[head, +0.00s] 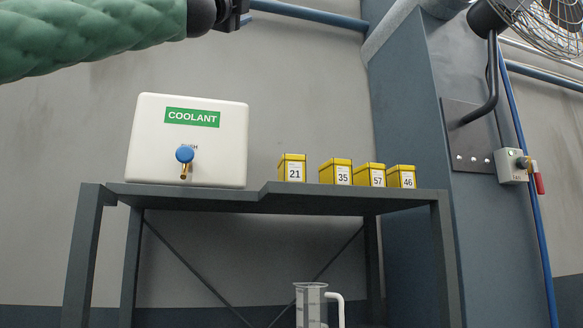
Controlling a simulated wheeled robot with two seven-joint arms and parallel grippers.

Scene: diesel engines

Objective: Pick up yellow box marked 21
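The yellow box marked 21 (292,167) stands upright on the dark grey shelf-table (235,197), to the right of the white coolant tank. It is the leftmost of the yellow boxes, with a gap between it and the box marked 35. My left arm in its green padded sleeve comes in from the upper left, high above the tank. Only a dark part of my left gripper (232,14) shows at the top edge, far above and left of the box. Its fingertips are cut off, so its opening is hidden. My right gripper is out of view.
Yellow boxes marked 35 (336,172), 57 (370,176) and 46 (401,177) stand to the right. The white coolant tank (188,140) has a blue-handled tap. A clear jug (311,305) is below the table. A fan (540,25) hangs at upper right on a blue-grey pillar (410,110).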

